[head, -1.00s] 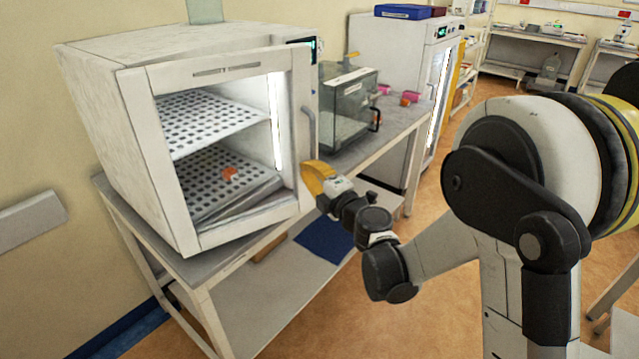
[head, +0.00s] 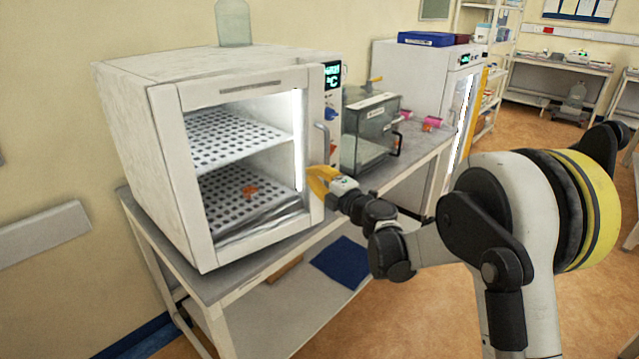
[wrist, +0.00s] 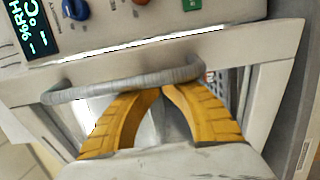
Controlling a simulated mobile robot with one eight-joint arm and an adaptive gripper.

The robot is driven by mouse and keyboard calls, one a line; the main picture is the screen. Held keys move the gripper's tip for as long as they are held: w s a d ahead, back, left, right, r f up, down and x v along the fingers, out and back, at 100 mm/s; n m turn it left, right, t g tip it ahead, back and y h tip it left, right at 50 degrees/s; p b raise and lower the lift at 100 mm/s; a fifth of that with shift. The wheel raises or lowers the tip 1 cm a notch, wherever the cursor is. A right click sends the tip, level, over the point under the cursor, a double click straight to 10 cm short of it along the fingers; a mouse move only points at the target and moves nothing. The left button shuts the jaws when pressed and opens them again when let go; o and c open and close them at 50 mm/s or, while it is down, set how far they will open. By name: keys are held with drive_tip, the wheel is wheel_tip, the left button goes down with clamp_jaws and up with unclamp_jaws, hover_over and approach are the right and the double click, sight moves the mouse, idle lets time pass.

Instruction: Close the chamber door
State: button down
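The chamber is a white cabinet (head: 130,120) on a bench, with a glazed, white-framed door (head: 245,88). The door stands close to the cabinet front. In the wrist view a bright strip shows between the door's edge (wrist: 240,40) and the control panel, so it looks slightly ajar. The grey bar handle (head: 322,142) is on the door's right side; it also crosses the wrist view (wrist: 125,84). My gripper (head: 317,182) is at the door's right frame, below the handle's middle. In the wrist view its yellow fingers (wrist: 162,93) converge at the handle, tips together and partly hidden by it.
The control panel (head: 332,110) has a display and knobs. Inside the chamber are perforated shelves (head: 235,135) and a small orange item (head: 250,191). A glass box (head: 370,130) stands to the right on the bench (head: 425,152). Floor (head: 420,310) is open in front.

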drive_tip(key=shift+n+g+y, duration=0.5)
drive_tip(key=shift+g+y, duration=0.1)
drive_tip(key=x, duration=0.6)
drive_tip(key=shift+w+d, duration=0.2)
drive_tip(key=shift+w, duration=0.1)
drive_tip(key=shift+w+a, duration=0.25)
